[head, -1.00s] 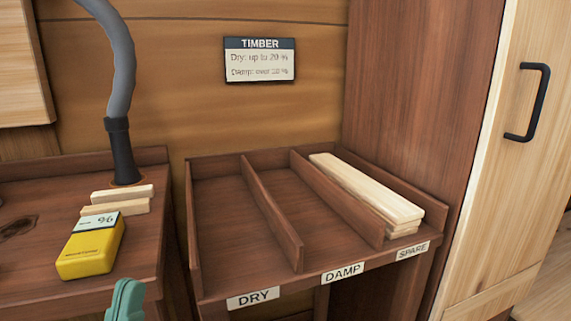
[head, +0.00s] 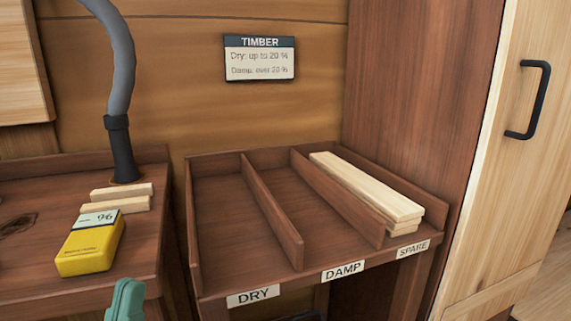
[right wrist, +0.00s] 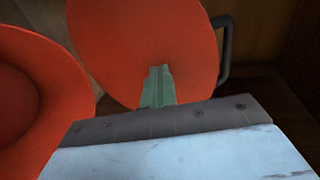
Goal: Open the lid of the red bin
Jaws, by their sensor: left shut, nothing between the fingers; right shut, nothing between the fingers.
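In the right wrist view, a round red lid (right wrist: 190,35) stands tilted up, with a dark handle or bracket (right wrist: 226,45) at its right edge. The red bin (right wrist: 75,75) is at the left, and its rounded hollow inside shows, so the lid is off the opening. My right gripper (right wrist: 158,75) has its green fingers shut and empty in front of the lid's face; I cannot tell whether they touch it. My left gripper (head: 126,290) shows at the bottom of the head view, shut and empty. The bin is not seen in the head view.
A bench (head: 150,255) at the left holds a yellow meter (head: 90,250), two short wood pieces and a grey hose. A divided rack (head: 225,230) labelled DRY, DAMP and SPARE has wood strips (head: 375,190) in SPARE. A cabinet door is at the right.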

